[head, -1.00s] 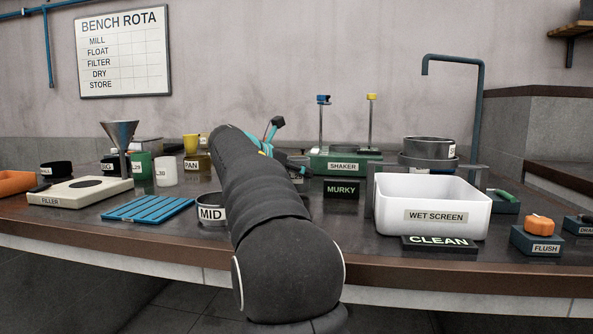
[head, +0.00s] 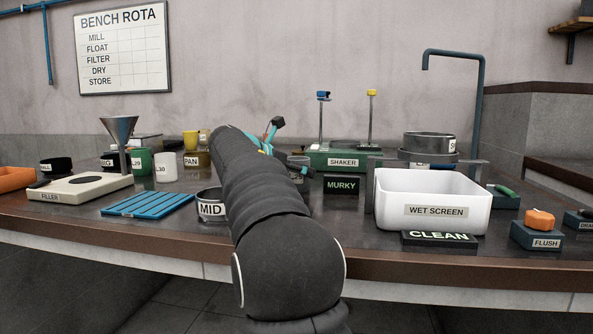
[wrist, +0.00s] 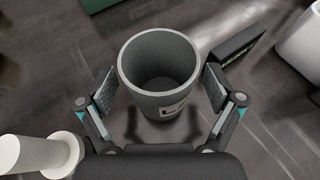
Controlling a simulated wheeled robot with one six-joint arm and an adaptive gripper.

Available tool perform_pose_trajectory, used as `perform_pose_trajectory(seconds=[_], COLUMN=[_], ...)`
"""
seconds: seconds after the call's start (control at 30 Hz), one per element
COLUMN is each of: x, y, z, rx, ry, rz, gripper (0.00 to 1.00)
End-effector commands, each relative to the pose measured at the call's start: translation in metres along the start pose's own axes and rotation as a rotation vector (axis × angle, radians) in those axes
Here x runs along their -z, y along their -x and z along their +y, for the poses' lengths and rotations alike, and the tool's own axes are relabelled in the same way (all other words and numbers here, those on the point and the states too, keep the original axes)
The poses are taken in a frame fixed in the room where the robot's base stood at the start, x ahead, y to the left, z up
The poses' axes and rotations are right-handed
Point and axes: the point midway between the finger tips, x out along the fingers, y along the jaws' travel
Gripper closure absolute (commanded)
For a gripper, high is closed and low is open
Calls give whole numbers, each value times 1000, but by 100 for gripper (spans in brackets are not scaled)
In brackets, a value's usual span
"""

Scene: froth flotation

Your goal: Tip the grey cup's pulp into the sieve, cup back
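The grey cup (wrist: 160,105) stands upright in the wrist view, with a pale label on its near side. Its inside is dark and shadowed, so I cannot tell the pulp level. My gripper (wrist: 160,88) has its two finger pads on either side of the cup, very close to its walls, with thin gaps seeming to show. In the head view the cup (head: 298,163) is partly hidden behind my arm. The grey round sieve (head: 430,150) sits raised on a stand behind the white WET SCREEN tub (head: 432,212) at right.
The MURKY sign (head: 341,187) stands just right of the cup, with the green SHAKER (head: 343,162) behind. The CLEAN sign (head: 438,239) lies before the tub. A blue pipe (head: 482,110) rises behind the sieve. The MID ring (head: 210,209) and blue rack (head: 148,204) are left of my arm.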

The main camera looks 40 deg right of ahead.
Motion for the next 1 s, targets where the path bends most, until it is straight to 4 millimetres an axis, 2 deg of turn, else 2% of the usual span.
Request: perform_pose_trajectory(seconds=[0.37,0.47,0.8,1.0], x=[0,0,0,0], y=[6,18,84,110], z=[1,1,1,1], rx=[-1,-2,-4,-2], ry=[0,0,0,1], rz=[0,0,-1,-1], gripper=[7,7,7,7])
